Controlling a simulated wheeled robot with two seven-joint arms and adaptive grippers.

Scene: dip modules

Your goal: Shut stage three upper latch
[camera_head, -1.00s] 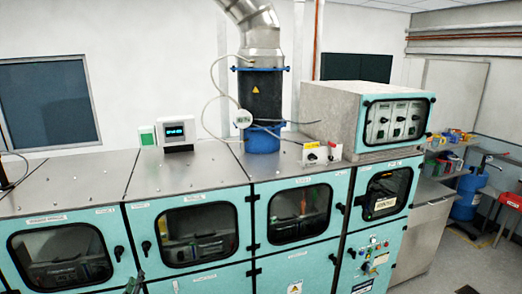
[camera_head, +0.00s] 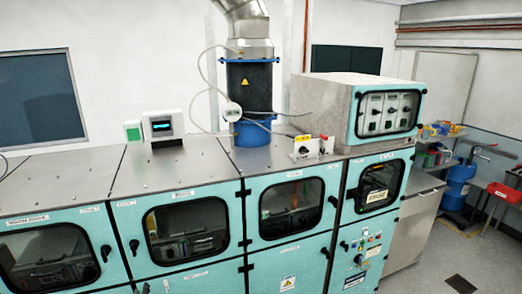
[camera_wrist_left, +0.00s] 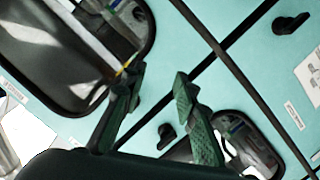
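A row of teal cabinet doors with dark windows fills the head view; their stage labels are too small to read surely. The third upper door (camera_head: 263,236) has a small black latch (camera_head: 332,201) at its right edge; whether it is turned shut I cannot tell. My left gripper (camera_wrist_left: 158,73) is open and empty in the left wrist view, its dark green fingers apart before the teal doors. A black latch (camera_wrist_left: 167,133) shows beyond and between the fingers, not touched. Another black latch (camera_wrist_left: 290,23) is at upper right. My right gripper is not in view.
A grey metal top (camera_head: 185,166) runs above the doors. It bears a control box (camera_head: 325,105), a blue-banded duct (camera_head: 248,100) and a small display unit (camera_head: 163,127). Clear floor (camera_head: 455,250) lies at the right, before a blue cylinder (camera_head: 458,187).

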